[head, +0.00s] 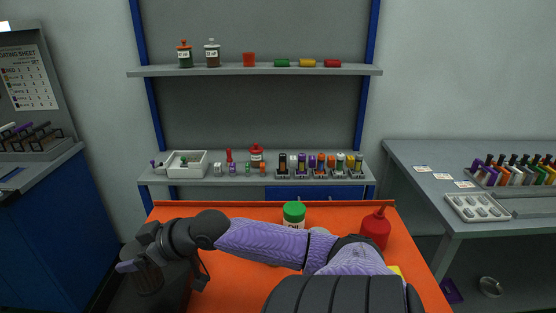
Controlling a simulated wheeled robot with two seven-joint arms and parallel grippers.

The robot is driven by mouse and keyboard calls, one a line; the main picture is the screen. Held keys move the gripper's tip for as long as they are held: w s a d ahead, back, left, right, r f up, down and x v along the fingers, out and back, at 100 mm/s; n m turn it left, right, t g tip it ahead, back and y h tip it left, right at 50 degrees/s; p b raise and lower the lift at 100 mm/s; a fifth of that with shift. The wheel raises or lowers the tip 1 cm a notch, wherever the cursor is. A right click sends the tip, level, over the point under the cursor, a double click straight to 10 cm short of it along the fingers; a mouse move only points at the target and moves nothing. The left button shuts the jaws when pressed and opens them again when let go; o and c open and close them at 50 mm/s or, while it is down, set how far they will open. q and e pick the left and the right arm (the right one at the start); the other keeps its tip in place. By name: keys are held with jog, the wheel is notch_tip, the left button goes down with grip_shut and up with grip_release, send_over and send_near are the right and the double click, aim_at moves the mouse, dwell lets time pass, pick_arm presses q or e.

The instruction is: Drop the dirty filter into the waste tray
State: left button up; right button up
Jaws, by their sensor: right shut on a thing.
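My right arm reaches from the bottom right across the orange cart top to the left. My right gripper (134,266), with a purple finger showing, is past the cart's left edge. It is shut on a dark, round, cylinder-like thing (149,279), which appears to be the dirty filter; its details are hard to make out. Below and around it is a dark grey surface (172,298), possibly the waste tray. I cannot tell whether the filter touches it. My left gripper is not in view.
On the orange cart (230,290) stand a green-lidded jar (294,213) and a red squeeze bottle (376,229), both close behind my right arm. A grey bench with small parts (325,182) stands behind. A blue cabinet (50,235) is at left, a grey table (425,180) at right.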

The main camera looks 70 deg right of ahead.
jog(key=o, duration=1.1)
jog(key=shift+r, duration=0.1)
jog(key=shift+s, duration=0.1)
jog(key=p+v, duration=0.3)
jog(key=v, duration=0.6)
jog(key=shift+s+d+r+p, duration=0.1)
jog(key=shift+s+r+p, duration=0.1)
jog(key=shift+s+p, duration=0.1)
